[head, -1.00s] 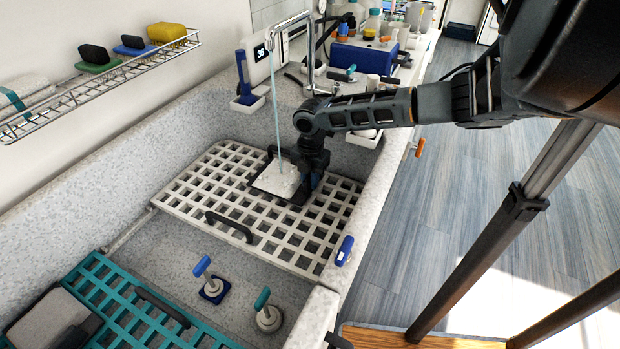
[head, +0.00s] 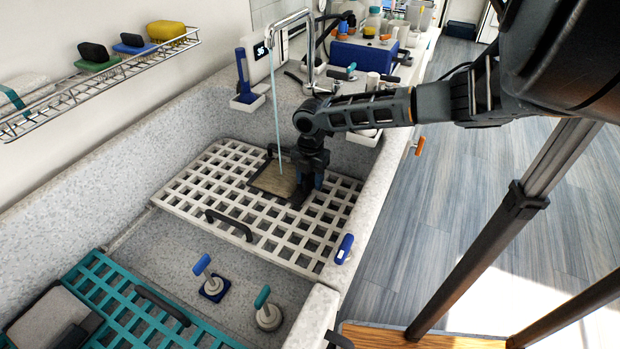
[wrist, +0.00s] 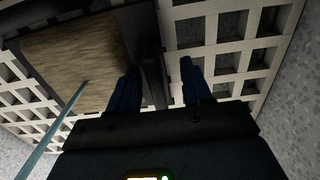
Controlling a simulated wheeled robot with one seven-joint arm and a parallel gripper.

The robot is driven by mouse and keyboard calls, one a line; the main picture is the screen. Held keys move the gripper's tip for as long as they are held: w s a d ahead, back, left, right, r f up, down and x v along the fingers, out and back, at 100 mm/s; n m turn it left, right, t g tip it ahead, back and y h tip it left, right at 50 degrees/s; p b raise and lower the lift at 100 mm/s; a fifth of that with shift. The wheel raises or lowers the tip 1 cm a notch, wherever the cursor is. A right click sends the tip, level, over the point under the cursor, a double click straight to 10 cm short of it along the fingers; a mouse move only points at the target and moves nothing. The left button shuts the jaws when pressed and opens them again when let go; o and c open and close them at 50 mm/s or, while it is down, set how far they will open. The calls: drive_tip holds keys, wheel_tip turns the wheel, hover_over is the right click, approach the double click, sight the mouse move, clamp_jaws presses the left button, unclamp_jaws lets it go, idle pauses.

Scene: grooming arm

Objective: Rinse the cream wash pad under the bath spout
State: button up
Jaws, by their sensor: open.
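The wash pad (head: 268,181) lies on the white grate (head: 228,219) under the bath spout (head: 308,50). Its upper face is brownish tan with a dark edge, and no white shows on it. A thin water stream (head: 276,110) falls from the spout onto the pad. In the wrist view the stream meets the pad (wrist: 75,60) near its middle. My gripper (head: 305,193) points down at the pad's right side. In the wrist view my gripper (wrist: 160,78) is open, with a dark bar at the pad's edge between its fingers. Whether they touch it is unclear.
A teal grate (head: 90,290) with a grey pad on it is at the lower left. A wire shelf (head: 100,85) with several pads is on the left wall. The bath rim (head: 345,225) runs along the right.

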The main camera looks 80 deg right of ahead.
drive_tip(key=shift+r, duration=3.9)
